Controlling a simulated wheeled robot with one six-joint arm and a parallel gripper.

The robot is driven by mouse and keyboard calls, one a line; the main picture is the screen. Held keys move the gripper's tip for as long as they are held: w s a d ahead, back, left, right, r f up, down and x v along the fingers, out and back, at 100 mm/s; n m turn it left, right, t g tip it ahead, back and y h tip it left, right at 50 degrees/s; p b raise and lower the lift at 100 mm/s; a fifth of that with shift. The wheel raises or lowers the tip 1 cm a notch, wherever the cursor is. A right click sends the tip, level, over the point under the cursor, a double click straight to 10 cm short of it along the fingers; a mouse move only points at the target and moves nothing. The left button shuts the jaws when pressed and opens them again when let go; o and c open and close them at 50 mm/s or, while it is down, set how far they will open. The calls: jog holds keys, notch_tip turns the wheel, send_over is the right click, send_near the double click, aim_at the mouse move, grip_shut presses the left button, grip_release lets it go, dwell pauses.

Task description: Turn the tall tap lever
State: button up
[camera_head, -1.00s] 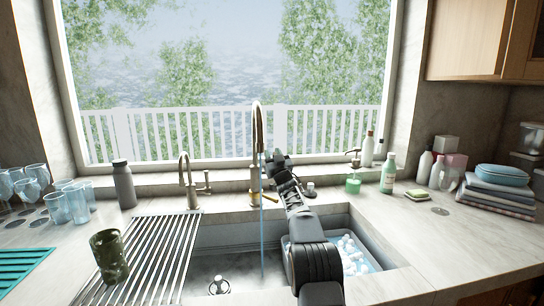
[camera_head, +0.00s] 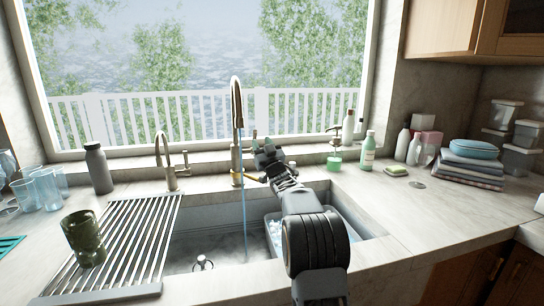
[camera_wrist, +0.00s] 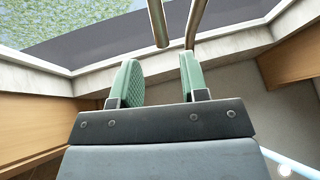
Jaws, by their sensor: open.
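The tall tap (camera_head: 236,110) stands behind the sink, with a high curved neck. A thin stream of water (camera_head: 242,200) falls from it into the sink. Its spout end (camera_wrist: 160,30) and neck show at the top of the wrist view. My gripper (camera_head: 262,143) is open just right of the tap's body, apart from the spout. In the wrist view its green finger pads (camera_wrist: 157,82) stand apart with nothing between them.
A shorter tap (camera_head: 165,160) stands to the left, beside a grey bottle (camera_head: 98,170). A dark green cup (camera_head: 84,238) is on the drainer rack (camera_head: 120,240). Soap bottles (camera_head: 367,152) stand right of the tap. A tub (camera_head: 272,235) sits in the sink.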

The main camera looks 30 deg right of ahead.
jog(key=s+b, duration=0.1)
jog(key=s, duration=0.7)
jog(key=shift+s+a, duration=0.15)
jog(key=shift+a, duration=0.1)
